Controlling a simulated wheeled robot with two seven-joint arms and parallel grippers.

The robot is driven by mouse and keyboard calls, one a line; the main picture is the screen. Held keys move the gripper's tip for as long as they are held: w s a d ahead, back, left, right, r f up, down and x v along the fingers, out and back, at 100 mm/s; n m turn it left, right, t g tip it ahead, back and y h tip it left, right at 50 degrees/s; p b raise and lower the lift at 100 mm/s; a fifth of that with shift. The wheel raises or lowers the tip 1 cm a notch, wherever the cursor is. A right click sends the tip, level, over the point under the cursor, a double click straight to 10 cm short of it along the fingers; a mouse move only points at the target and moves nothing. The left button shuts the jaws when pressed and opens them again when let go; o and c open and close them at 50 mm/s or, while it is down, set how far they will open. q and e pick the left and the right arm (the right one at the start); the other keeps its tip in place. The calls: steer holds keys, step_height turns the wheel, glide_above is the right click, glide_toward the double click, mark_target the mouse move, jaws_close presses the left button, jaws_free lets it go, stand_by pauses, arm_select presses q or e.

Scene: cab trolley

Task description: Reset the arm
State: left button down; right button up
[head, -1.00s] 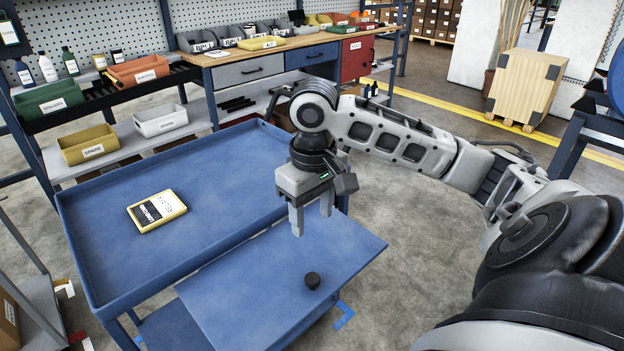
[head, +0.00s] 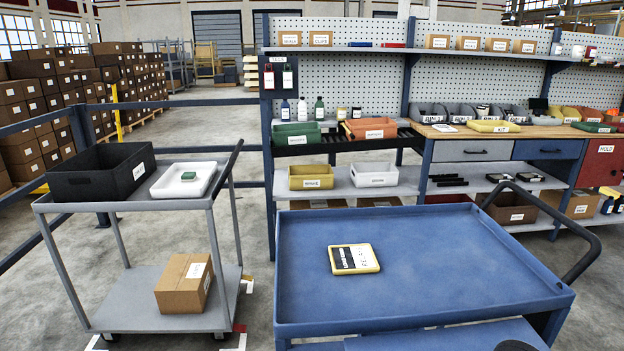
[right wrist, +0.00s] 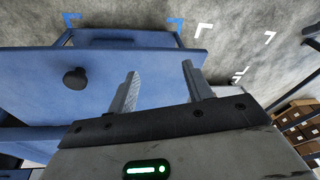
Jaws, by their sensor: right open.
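My right gripper (right wrist: 158,88) shows in the right wrist view, its two fingers apart with nothing between them. It is above the blue fold-out shelf (right wrist: 120,95) of the trolley, and a small black round knob (right wrist: 76,78) stands on that shelf, apart from the fingers. In the head view the blue trolley (head: 420,318) fills the lower right, with a yellow-edged labelled case (head: 354,259) lying on its top tray. The black knob (head: 515,346) is cut off at the bottom edge. Neither arm shows in the head view.
A grey cart (head: 130,207) at left carries a black bin (head: 100,175), a white tray (head: 183,181) and a cardboard box (head: 184,283). A workbench (head: 505,133) with bins stands behind. The trolley's black handle (head: 585,262) sticks out at right. Bare floor lies between carts.

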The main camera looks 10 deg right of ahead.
steer(key=s+a+f+m+t+h, duration=0.15)
steer(key=s+f, duration=0.25)
steer(key=s, duration=0.5)
steer(key=w+a+f+t+y, duration=0.2)
steer(key=w+a+f+t, duration=0.3)
steer(key=f, duration=0.3)
steer(key=shift+w+a+f+n+t+y, duration=0.2)
steer(key=shift+w+n+t+y, duration=0.15)
steer(key=shift+w+n+t, duration=0.25)
